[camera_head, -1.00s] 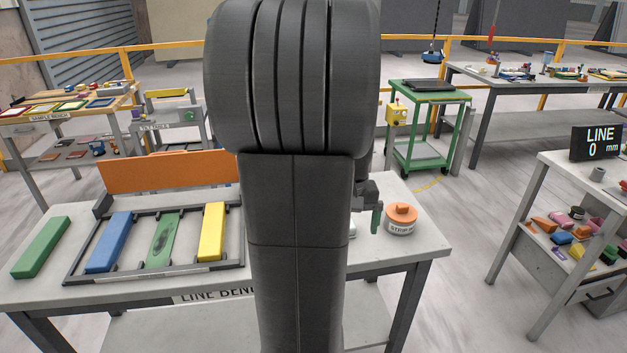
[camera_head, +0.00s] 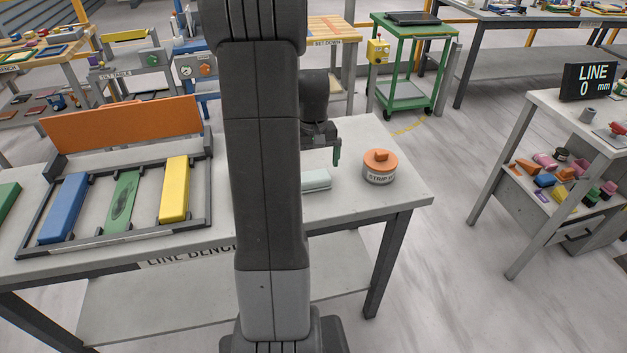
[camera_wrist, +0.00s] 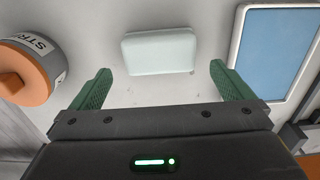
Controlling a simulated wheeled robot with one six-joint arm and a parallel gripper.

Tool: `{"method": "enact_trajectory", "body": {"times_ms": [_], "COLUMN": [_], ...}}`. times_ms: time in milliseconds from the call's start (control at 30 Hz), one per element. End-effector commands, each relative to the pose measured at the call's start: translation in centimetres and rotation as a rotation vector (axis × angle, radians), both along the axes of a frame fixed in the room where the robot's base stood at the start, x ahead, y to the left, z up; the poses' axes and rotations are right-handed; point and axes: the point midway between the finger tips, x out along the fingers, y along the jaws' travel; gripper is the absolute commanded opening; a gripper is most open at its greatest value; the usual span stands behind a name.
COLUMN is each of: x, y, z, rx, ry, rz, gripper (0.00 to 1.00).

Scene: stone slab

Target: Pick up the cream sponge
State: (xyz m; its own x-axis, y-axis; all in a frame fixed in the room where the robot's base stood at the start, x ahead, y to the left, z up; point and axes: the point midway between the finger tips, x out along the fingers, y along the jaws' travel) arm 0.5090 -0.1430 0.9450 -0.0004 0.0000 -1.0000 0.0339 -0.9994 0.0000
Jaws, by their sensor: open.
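A pale, faintly greenish off-white block with rounded corners (camera_wrist: 160,51) lies flat on the bench in the wrist view; it is the only sponge-like cream thing I see. In the head view the block (camera_head: 317,180) is partly hidden behind my arm. My gripper (camera_wrist: 161,69) is open and empty. Its green fingers stand wide apart, one toward each side of the block, with clear gaps. In the head view my gripper (camera_head: 334,152) hangs above the bench near the block, left of the orange-lidded tub.
The orange-lidded tub (camera_head: 380,168) stands right of the block; the wrist view shows it at left. A white-rimmed blue panel (camera_wrist: 276,52) lies on the block's other side. A dark rack (camera_head: 210,222) holds blue, green and yellow bars. An orange board (camera_head: 125,128) stands behind it.

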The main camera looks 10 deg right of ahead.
Motion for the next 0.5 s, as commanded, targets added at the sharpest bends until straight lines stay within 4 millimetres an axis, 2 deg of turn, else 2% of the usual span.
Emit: {"method": "enact_trajectory", "body": {"times_ms": [300,500], "x": [-0.6,-0.6], "y": [0.0,0.0], "z": [-4.2,-5.1], "rx": [0.001,0.000], "ry": [0.004,0.000], "rz": [0.000,0.000], "gripper": [1.00,1.00]}}
